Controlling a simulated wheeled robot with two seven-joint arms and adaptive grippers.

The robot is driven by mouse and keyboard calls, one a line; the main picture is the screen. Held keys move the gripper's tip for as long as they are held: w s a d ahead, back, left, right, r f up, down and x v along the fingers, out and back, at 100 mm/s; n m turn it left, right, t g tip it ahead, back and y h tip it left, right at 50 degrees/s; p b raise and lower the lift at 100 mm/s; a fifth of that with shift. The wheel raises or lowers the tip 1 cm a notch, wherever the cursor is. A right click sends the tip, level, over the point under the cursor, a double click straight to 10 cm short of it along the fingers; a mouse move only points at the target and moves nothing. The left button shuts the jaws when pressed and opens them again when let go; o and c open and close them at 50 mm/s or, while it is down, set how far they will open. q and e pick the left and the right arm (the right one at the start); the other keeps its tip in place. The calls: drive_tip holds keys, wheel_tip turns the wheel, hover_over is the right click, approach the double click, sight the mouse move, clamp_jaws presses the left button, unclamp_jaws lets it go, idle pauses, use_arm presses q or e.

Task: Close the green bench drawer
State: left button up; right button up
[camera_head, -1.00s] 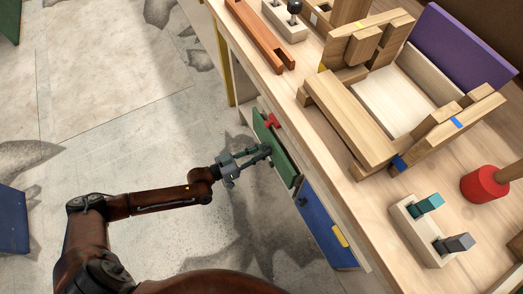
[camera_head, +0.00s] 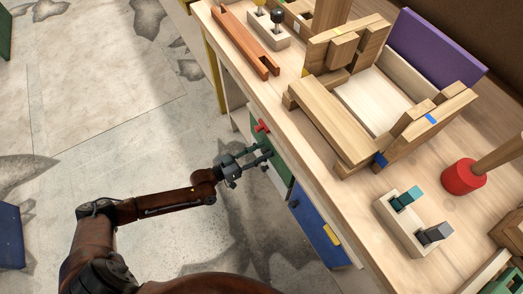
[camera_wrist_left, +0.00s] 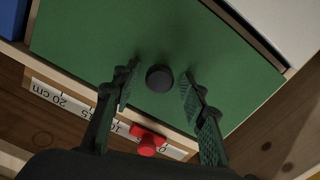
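The green drawer (camera_head: 280,168) is in the bench's front, beside the blue drawer. Its front looks close to the bench face; I cannot tell whether it is fully flush. In the left wrist view its green front (camera_wrist_left: 215,60) fills much of the picture, with a round black knob (camera_wrist_left: 160,78) in the middle. My left gripper (camera_head: 262,153) is at this front. Its fingers (camera_wrist_left: 159,82) are apart, one on each side of the knob, with gaps showing between them and the knob. My right gripper is not in view.
A blue drawer (camera_head: 318,228) lies just right of the green one. A red clamp-like piece (camera_wrist_left: 148,141) and a ruler strip (camera_wrist_left: 62,100) show near the green front. The benchtop (camera_head: 345,195) holds a wooden frame and a red mallet (camera_head: 464,177). Open floor lies left.

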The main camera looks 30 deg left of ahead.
use_arm(q)
drive_tip(key=v, duration=1.2)
idle(0.4)
